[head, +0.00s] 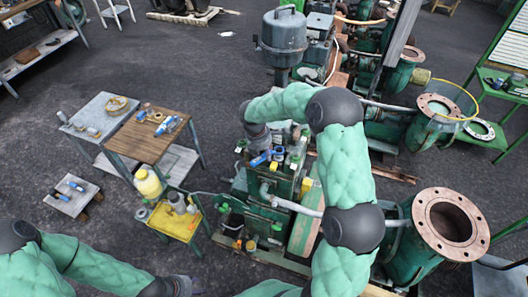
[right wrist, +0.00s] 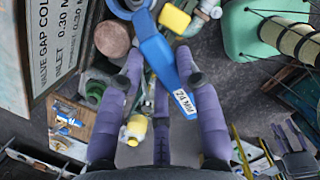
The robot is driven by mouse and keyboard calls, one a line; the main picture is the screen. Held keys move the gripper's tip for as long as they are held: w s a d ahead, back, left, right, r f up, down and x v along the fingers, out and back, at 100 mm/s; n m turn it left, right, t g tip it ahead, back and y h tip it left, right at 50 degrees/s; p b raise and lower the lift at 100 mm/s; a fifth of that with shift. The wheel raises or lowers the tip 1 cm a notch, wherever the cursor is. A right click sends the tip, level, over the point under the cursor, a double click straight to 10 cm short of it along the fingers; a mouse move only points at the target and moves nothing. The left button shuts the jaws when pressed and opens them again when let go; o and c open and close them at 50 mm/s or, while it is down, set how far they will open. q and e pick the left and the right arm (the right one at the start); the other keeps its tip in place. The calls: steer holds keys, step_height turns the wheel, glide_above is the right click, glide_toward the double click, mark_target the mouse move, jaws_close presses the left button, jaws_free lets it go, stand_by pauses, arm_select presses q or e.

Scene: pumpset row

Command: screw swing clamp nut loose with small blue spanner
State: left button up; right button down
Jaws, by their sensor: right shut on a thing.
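My right gripper (right wrist: 160,62) has its purple fingers closed around a blue spanner (right wrist: 157,50) marked "24 MM". The spanner's head points to the top of the right wrist view, close to grey metal fittings at the picture edge. In the head view the blue spanner (head: 261,159) shows beside my right gripper (head: 257,147), over the top of the green pump machine (head: 270,185). I cannot make out the swing clamp nut or whether the spanner sits on it. My left gripper (head: 183,286) is at the bottom edge, away from the machine; its fingers are too cut off to judge.
A wooden-topped table (head: 140,142) with blue tools stands left of the machine. A yellow stand (head: 176,224) with containers is close to the machine's left side. Large flanged pipes (head: 450,222) stand at right.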

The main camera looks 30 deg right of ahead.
steer(key=shift+f, duration=0.3)
steer(key=shift+a+b+x, duration=0.2)
steer(key=shift+b+x, duration=0.55)
steer(key=shift+x, duration=0.35)
steer(key=shift+f, duration=0.25)
stand_by(0.9)
stand_by(0.8)
steer(key=s+n+p, duration=0.1)
steer(key=n, duration=0.1)
steer(key=shift+s+d+r+n+p, duration=0.2)
steer(key=shift+s+n+p, duration=0.1)
steer(key=shift+s+p, duration=0.1)
steer(key=shift+s+d+f+n+t+p, duration=0.1)
steer(key=shift+s+f+n+t+p, duration=0.1)
steer(key=shift+s+n+p, duration=0.25)
steer(key=shift+s+d+f+n+t+p, duration=0.1)
steer(key=shift+s+n+t+p, duration=0.1)
steer(key=shift+n, duration=0.45)
